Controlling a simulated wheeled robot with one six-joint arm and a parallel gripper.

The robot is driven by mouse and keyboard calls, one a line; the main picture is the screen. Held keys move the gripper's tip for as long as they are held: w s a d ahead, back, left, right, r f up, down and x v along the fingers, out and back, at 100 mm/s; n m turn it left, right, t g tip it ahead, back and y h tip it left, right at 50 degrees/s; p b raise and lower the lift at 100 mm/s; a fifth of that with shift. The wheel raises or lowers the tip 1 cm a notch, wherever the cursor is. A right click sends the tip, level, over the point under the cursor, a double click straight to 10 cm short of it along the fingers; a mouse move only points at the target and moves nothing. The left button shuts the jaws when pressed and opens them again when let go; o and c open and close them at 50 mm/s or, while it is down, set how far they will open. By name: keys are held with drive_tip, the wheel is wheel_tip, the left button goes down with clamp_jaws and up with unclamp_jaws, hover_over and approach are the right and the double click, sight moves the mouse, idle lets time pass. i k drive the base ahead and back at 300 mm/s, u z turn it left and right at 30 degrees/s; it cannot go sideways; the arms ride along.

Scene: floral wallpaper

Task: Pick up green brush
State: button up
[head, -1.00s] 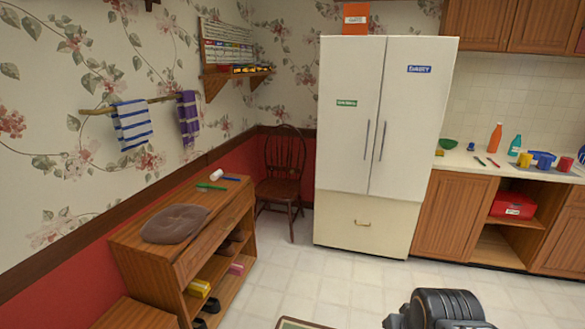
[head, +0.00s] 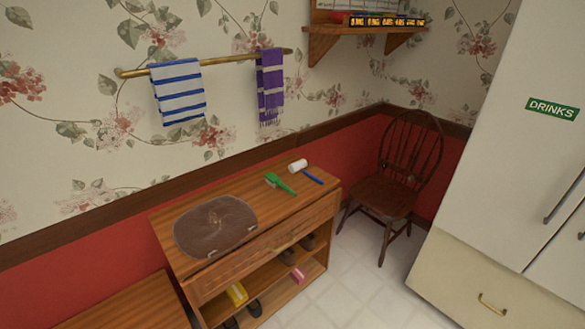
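The green brush (head: 281,184) lies on the top of the wooden shoe cabinet (head: 263,217), toward its back right part. Its bristle head points up-left and its handle points down-right. A white roller-like object with a blue handle (head: 313,177) lies just right of it, close but apart as far as I can see. My gripper is not in view.
A brown cushion (head: 215,226) covers the left part of the cabinet top. Floor (head: 345,280) in front is clear. Towels hang above.

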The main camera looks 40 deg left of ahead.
sight(272, 178)
drive_tip(key=u, duration=0.3)
drive_tip(key=i, duration=1.4)
drive_tip(key=u, duration=1.8)
drive_tip(key=i, duration=1.1)
drive_tip(key=u, duration=0.95)
